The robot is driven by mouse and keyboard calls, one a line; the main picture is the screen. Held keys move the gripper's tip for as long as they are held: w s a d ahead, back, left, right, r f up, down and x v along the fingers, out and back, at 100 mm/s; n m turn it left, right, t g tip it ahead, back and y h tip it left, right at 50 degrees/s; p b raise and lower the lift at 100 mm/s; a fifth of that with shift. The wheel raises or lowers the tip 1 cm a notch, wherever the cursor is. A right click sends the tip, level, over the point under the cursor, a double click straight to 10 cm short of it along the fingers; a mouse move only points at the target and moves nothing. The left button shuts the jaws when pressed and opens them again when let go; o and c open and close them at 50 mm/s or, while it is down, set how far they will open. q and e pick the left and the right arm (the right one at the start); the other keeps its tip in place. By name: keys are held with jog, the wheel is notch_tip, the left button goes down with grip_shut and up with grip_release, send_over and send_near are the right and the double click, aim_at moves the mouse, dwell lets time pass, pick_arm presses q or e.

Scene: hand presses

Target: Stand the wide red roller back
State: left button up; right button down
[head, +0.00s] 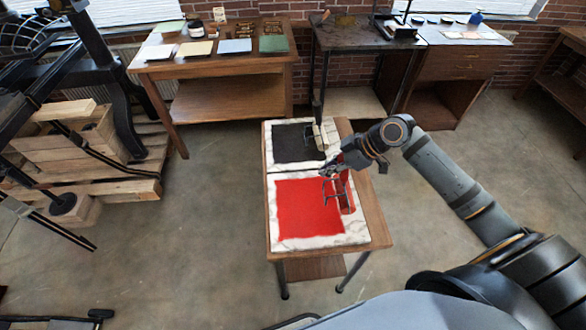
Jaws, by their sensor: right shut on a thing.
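The wide red roller (346,203) is at the right side of the red-inked slab (308,207), its thin wire frame by the slab's right edge. My right gripper (332,170) is over the far right part of this slab, at the top of the frame. It is shut on the roller; the fingers hide its handle. I cannot tell whether the roller touches the slab. My left gripper is not in view.
A black-inked slab (293,143) lies behind the red one on the same small wooden table (373,213). A wooden bench (222,70) with papers and tins stands behind. Open floor surrounds the small table.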

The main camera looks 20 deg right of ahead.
pick_arm(q)
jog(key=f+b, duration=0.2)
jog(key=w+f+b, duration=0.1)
jog(key=b, duration=0.1)
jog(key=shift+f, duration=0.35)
pick_arm(e)
jog(key=f, duration=0.1)
jog(key=s+f+n+g, duration=0.1)
jog(key=f, duration=0.1)
jog(key=f+n, duration=0.1)
jog(key=f, duration=0.1)
jog(key=shift+s+a+f+h, duration=0.2)
jog(key=shift+a+f+h, duration=0.05)
jog(key=shift+a+h, duration=0.05)
jog(key=shift+f, duration=0.1)
jog(key=c, duration=0.9)
grip_release()
jog(key=shift+s+b, duration=0.1)
jog(key=shift+b, duration=0.2)
jog(key=shift+c, duration=0.2)
